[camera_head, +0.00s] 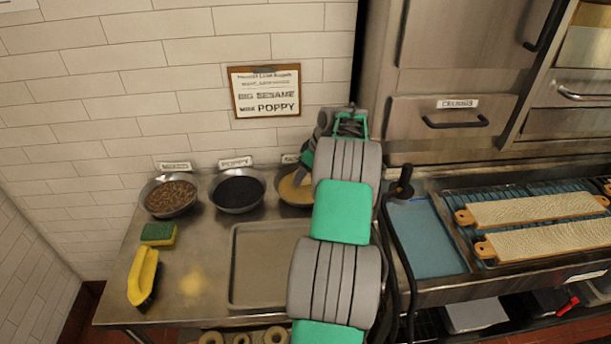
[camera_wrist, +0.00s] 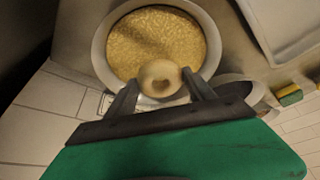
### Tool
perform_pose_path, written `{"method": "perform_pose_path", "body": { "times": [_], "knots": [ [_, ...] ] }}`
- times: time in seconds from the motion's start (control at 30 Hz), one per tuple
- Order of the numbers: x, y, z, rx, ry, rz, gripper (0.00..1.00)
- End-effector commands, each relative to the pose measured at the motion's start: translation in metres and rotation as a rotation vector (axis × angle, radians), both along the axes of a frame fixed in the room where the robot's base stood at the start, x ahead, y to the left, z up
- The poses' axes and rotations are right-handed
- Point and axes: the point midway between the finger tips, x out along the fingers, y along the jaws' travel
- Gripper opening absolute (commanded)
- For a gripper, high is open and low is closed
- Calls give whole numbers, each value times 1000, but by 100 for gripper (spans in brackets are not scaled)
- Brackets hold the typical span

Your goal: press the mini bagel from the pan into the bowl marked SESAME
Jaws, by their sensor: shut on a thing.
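My gripper (camera_head: 302,177) is at this bowl, and the bagel is hidden there.
A poppy bowl (camera_head: 238,208) and a bowl of mixed seeds (camera_head: 171,212) stand to the left. An empty tray (camera_head: 236,268) lies in front. A sponge (camera_head: 158,233) and a yellow-handled brush (camera_head: 143,276) lie at the left. A wall sign (camera_head: 265,91) hangs above.

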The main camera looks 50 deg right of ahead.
Motion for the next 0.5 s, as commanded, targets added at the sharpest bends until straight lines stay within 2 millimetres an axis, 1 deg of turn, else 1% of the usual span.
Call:
{"method": "perform_pose_path", "body": {
  "times": [0.03,0.5],
  "knots": [
    [0,0,8,-1,0,0,22],
    [0,-1,52,-1,0,0,22]
  ]
}}
